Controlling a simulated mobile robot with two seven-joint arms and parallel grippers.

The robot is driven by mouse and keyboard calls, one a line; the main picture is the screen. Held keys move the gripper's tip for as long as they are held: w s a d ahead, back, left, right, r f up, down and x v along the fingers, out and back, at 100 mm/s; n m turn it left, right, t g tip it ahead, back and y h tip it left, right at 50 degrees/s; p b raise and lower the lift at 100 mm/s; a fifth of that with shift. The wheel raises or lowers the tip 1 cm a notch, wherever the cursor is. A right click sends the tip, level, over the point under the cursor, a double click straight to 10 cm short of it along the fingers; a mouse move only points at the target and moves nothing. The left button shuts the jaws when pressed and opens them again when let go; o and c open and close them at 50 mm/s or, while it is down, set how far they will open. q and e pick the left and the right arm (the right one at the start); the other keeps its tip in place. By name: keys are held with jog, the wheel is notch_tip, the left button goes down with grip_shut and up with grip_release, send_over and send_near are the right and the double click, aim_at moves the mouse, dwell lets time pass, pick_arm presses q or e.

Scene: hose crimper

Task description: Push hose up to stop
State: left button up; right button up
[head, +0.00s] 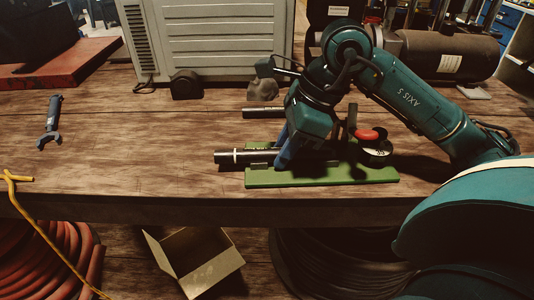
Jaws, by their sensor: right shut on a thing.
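A black hose (228,158) with a white ring mark lies level on the left side of the green crimper base (350,176). Its left end sticks out past the base. My right gripper (283,160) is shut at the hose, its fingers pointing down over the left half of the base. The gripper and wrist hide the hose's right end and the stop, so I cannot tell whether they touch. A red knob (368,135) shows on the right part of the crimper. My left gripper is not in view.
A second dark tube (263,112) lies behind the crimper. A wrench (50,122) lies at the left. A large grey-green cabinet (210,40) stands at the back. An open cardboard box (212,270) sits below the bench edge.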

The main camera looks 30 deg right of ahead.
jog(key=shift+s+d+f, duration=0.1)
jog(key=shift+s+d, duration=0.05)
jog(key=shift+d, duration=0.2)
jog(key=shift+s+d+b, duration=0.4)
jog(key=shift+d+b, duration=0.3)
jog(key=shift+b, duration=0.2)
jog(key=shift+d, duration=0.1)
jog(key=o, duration=1.7)
jog(key=shift+s, duration=0.1)
